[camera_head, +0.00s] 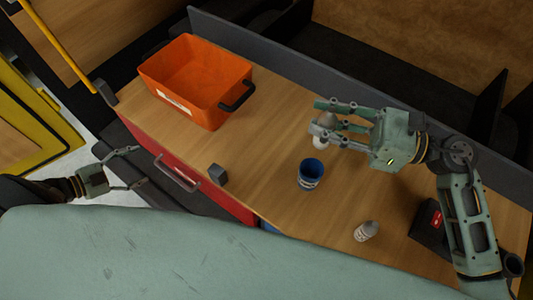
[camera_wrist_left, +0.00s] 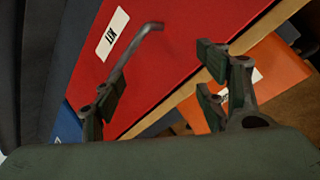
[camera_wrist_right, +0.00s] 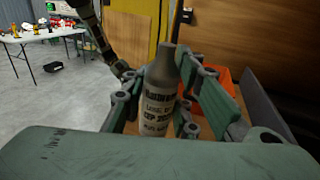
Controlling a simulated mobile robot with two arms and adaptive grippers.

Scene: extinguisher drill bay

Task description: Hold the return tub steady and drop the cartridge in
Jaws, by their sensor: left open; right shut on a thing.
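The return tub (camera_head: 195,85) is orange with dark handles and a white label. It stands on the wooden bench at the upper left and looks empty. It also shows in the left wrist view (camera_wrist_left: 278,72). My left gripper (camera_head: 139,168) is open and empty, off the bench's front edge by the red drawer, apart from the tub. My right gripper (camera_head: 317,117) is shut on the cartridge (camera_wrist_right: 158,98), a bottle-shaped thing with a grey top and a pale printed label. It holds the cartridge above the bench, right of the tub. The fingers partly hide it in the head view.
A blue cup (camera_head: 311,176) stands below the right gripper. A dark cube (camera_head: 217,174) sits near the front edge. The red drawer (camera_head: 190,165) has a protruding handle. A grey back panel borders the bench.

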